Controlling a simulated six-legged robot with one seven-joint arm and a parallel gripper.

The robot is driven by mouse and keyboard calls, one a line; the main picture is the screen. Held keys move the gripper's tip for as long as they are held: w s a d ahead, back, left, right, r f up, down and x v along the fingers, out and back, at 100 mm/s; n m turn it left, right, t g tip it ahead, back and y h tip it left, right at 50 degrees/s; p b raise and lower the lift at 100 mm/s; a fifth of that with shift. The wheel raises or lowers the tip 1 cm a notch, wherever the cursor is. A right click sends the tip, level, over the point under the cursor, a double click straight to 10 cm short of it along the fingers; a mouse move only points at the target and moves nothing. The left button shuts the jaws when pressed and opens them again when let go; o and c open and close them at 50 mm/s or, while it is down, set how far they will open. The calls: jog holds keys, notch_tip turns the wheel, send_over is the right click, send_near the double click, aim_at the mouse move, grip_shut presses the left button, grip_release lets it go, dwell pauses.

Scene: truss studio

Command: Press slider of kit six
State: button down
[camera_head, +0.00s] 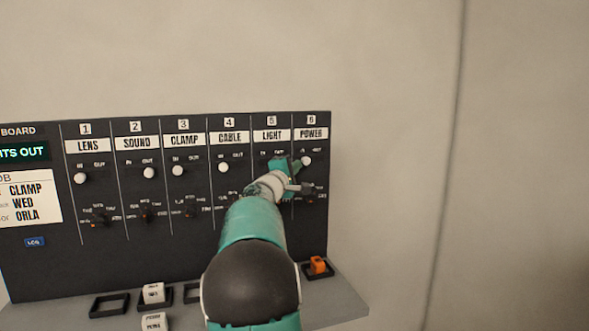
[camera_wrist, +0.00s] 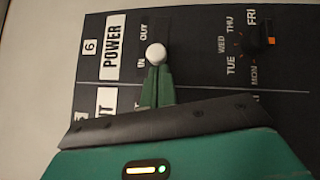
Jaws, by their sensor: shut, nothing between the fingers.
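The slider of kit six has a round white knob (camera_head: 305,160) under the POWER label (camera_head: 311,133) at the panel's right end. The knob also shows in the wrist view (camera_wrist: 156,54), on the IN side of its short track. My gripper (camera_wrist: 156,80) is shut and empty. Its green fingertips lie right beside the knob, on the kit five side; I cannot tell if they touch it. In the head view my gripper (camera_head: 291,165) and arm cover the kit five slider.
The black panel (camera_head: 120,265) carries more sliders to the left, numbered from one. Below the kit six slider is a dial with weekday marks (camera_wrist: 258,40). A shelf (camera_head: 345,302) juts out below, with an orange block (camera_head: 318,265) in a black frame. The wall at right is bare.

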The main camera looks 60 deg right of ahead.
aim_at(314, 165)
jog(key=s+d, duration=0.4)
jog(key=shift+s, duration=0.1)
dwell(0.3)
